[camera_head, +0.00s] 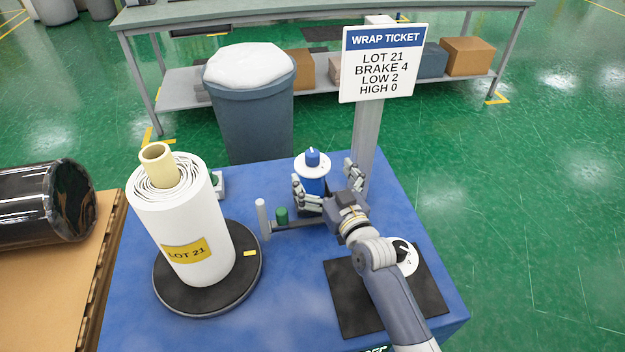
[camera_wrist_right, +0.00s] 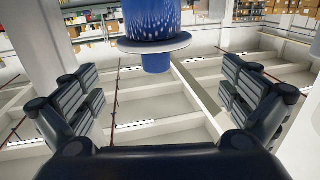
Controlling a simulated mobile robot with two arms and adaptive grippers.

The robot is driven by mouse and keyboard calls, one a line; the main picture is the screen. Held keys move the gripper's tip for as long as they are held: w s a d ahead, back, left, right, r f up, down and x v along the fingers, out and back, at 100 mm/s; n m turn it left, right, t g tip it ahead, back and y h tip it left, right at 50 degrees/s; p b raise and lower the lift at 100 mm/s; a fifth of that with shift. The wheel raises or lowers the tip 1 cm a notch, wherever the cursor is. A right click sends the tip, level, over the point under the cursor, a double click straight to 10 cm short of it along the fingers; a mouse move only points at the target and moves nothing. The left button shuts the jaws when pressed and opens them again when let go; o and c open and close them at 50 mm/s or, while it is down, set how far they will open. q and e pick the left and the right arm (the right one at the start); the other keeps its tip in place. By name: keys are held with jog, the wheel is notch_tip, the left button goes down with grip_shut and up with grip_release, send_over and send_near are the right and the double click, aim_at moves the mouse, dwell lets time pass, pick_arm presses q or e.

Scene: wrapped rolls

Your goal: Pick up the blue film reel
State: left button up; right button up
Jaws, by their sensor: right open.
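The blue film reel (camera_head: 313,186) stands upright behind the table's middle, with a white flange and a blue knob on top. My right gripper (camera_head: 326,181) is open, with one finger in front of the reel's left side and the other to its right. The reel's lower part is hidden by my gripper. In the right wrist view, the reel (camera_wrist_right: 150,22) shows at the top centre, between and beyond the open fingers of my right gripper (camera_wrist_right: 163,72). I cannot tell whether a finger touches it. My left gripper is not in view.
A white wrapped roll (camera_head: 184,225) stands on a black turntable (camera_head: 165,292) at the left. A grey post (camera_head: 262,218) and a green cylinder (camera_head: 282,215) are left of my gripper. A ticket sign (camera_head: 383,64) rises behind. A white dial (camera_head: 409,262) lies near my right arm.

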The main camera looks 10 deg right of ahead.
aim_at(316, 162)
jog(key=shift+w+a, duration=0.2)
jog(key=shift+w, duration=0.55)
jog(key=shift+w+f, duration=0.1)
jog(key=shift+w, duration=0.25)
jog(key=w, duration=0.4)
jog(key=shift+a+f+p, duration=0.15)
jog(key=shift+f+p, duration=0.1)
jog(key=shift+p, duration=0.05)
jog(key=shift+w+f, duration=0.1)
jog(key=shift+w, duration=0.25)
jog(key=c, duration=2.1)
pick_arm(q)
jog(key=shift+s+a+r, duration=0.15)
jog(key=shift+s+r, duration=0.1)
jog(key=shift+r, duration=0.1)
pick_arm(e)
jog(key=shift+r, duration=0.25)
